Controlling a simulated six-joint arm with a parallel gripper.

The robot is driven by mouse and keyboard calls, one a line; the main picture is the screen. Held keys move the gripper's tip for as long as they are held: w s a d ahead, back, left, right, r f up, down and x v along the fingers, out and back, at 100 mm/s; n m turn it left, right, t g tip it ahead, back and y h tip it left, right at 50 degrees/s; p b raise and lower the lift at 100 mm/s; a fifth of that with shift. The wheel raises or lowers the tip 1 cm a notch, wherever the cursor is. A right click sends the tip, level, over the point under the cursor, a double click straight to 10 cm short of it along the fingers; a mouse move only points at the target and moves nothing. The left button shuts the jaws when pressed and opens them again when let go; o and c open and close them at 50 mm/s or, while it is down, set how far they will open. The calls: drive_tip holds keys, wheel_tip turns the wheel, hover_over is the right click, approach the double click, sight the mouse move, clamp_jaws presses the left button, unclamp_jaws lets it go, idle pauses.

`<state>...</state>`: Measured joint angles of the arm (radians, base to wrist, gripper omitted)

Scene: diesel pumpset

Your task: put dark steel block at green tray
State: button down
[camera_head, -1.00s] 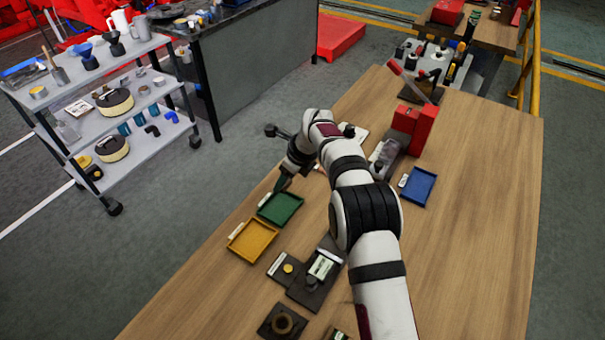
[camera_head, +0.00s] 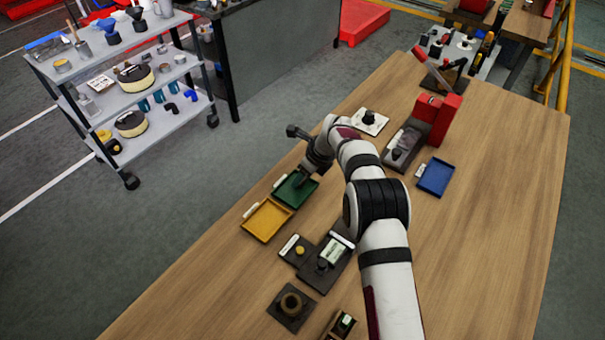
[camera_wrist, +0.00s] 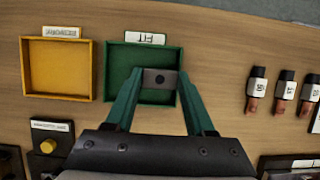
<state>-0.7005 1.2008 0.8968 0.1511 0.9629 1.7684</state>
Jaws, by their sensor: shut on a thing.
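The dark steel block (camera_wrist: 160,79) is a small grey piece with a dark round hole, held between my green fingertips in the wrist view. My gripper (camera_wrist: 161,82) is shut on it, over the green tray (camera_wrist: 125,61). The tray is a shallow square with a white label at its far edge. In the head view my gripper (camera_head: 302,180) reaches down over the green tray (camera_head: 290,198), and the block is too small and hidden to make out. I cannot tell whether the block touches the tray floor.
A yellow tray (camera_wrist: 60,68) sits left of the green tray. Several copper-tipped parts (camera_wrist: 283,90) stand to the right. A blue tray (camera_head: 435,178), a red box (camera_head: 440,115) and dark fixtures (camera_head: 330,262) share the table. Bare wood lies at the right.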

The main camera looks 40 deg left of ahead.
sight(305, 179)
drive_tip(key=shift+f, duration=0.4)
drive_tip(key=shift+c, duration=0.9)
unclamp_jaws()
drive_tip(key=shift+s+d+f, duration=0.1)
drive_tip(key=shift+f, duration=0.1)
drive_tip(key=r, duration=0.8)
drive_tip(key=shift+w+d+r, duration=0.2)
drive_tip(key=shift+w+r, duration=0.05)
drive_tip(key=d+r+n+g, duration=0.1)
drive_tip(key=d+r+n, duration=0.3)
drive_tip(key=d, duration=0.5)
drive_tip(key=d+r+n+g+h, duration=0.1)
drive_tip(key=d+r+n, duration=0.3)
drive_tip(key=d, duration=0.6)
drive_tip(key=d+r+n+g+h, duration=0.1)
drive_tip(key=d+r+n, duration=0.2)
drive_tip(key=d, duration=0.7)
drive_tip(key=shift+w+d+r+n+g, duration=0.2)
drive_tip(key=shift+r+n+g, duration=0.2)
drive_tip(key=shift+n, duration=0.3)
